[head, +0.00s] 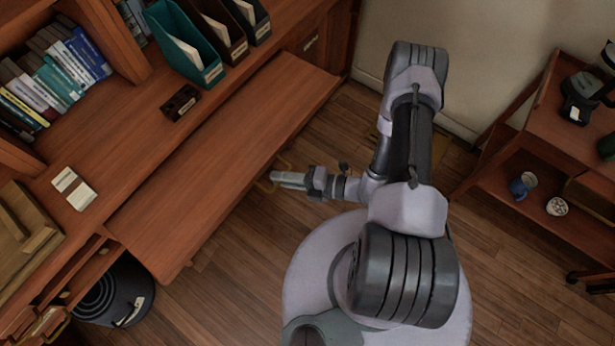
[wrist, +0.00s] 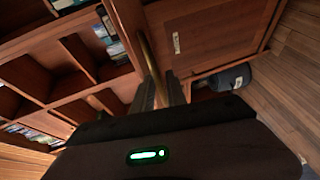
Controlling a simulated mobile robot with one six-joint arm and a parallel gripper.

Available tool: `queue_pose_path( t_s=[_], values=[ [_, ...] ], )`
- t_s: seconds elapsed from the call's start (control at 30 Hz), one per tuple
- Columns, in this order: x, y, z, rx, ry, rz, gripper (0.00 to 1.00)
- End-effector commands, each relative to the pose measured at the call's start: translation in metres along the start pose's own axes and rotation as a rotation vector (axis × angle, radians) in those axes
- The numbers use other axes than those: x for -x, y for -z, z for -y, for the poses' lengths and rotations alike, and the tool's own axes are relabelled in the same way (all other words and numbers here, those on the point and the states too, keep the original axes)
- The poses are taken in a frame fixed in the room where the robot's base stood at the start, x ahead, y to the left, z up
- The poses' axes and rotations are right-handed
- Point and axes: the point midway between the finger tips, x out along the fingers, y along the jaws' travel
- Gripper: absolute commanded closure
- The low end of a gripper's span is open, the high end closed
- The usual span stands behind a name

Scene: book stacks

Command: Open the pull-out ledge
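The pull-out ledge (head: 215,165) is a long reddish-brown board sticking well out from the front of the wooden desk in the head view. A brass bar handle (head: 263,186) shows at its front edge; the handle also crosses the wrist view (wrist: 149,52). My gripper (head: 277,178) is at the handle, in front of the ledge's middle. In the wrist view its two fingers (wrist: 161,92) are close together with the brass bar between them. The fingertips' exact contact is partly hidden. The ledge's top is bare.
Teal and dark file boxes (head: 188,45), books (head: 62,75), a small dark box (head: 180,102) and a white card (head: 75,187) are on the desk. A black bin (head: 117,295) stands at lower left. A wooden cart (head: 535,170) stands right. Bare floor (head: 225,290) lies before the ledge.

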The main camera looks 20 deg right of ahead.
Motion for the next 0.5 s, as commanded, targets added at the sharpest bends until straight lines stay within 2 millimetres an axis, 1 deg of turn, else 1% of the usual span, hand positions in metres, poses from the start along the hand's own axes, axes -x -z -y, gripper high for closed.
queue_pose_path(
  t_s=[0.07,0.13,0.27,0.37,0.5],
  values=[
    [0.003,0.000,-0.001,-0.001,0.000,0.001,0.83],
    [0.012,-0.001,-0.002,-0.002,-0.001,0.005,0.83],
    [0.040,-0.002,-0.003,-0.001,-0.001,0.008,0.83],
    [0.068,-0.002,-0.004,0.001,-0.001,0.010,0.83],
    [0.114,-0.002,-0.004,0.002,0.000,0.010,0.83]
  ],
)
